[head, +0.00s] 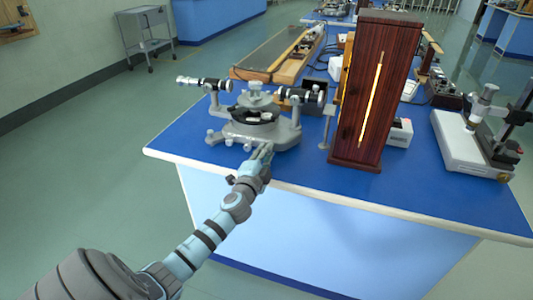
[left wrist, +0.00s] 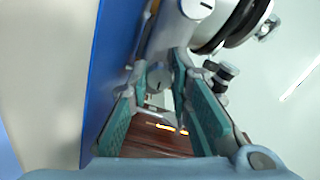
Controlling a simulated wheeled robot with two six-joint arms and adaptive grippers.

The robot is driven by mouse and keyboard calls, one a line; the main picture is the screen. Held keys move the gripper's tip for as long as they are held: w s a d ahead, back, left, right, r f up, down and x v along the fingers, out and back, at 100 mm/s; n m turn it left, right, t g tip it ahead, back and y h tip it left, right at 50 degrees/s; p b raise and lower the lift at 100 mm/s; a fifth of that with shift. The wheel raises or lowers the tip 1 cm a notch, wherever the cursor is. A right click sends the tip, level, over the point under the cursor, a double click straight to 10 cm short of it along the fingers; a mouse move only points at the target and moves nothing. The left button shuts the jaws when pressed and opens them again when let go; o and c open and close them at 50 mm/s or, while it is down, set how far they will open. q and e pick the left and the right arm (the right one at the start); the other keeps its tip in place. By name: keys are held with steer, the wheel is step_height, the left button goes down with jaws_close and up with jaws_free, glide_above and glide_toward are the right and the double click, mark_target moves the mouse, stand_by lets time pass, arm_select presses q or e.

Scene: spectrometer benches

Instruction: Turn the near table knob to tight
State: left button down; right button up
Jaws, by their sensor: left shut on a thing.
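The grey spectrometer (head: 285,136) stands at the near left corner of the blue bench, with a black round table part (head: 262,117) in its middle and a dark telescope (head: 300,96) on its right side. My left gripper (head: 265,151) reaches its front from below. The head view hides this knob behind the fingers. My right gripper is not in view.
A tall dark wooden box with a glowing slit (head: 371,95) stands right of the spectrometer. A thin grey stand (head: 326,125) is between them. A white-based microscope-like instrument (head: 470,145) is at the right. The bench's front strip (head: 330,185) is clear.

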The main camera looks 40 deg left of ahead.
arm_select(q)
steer(key=c, duration=1.5)
jaws_free()
steer(key=shift+o, duration=0.2)
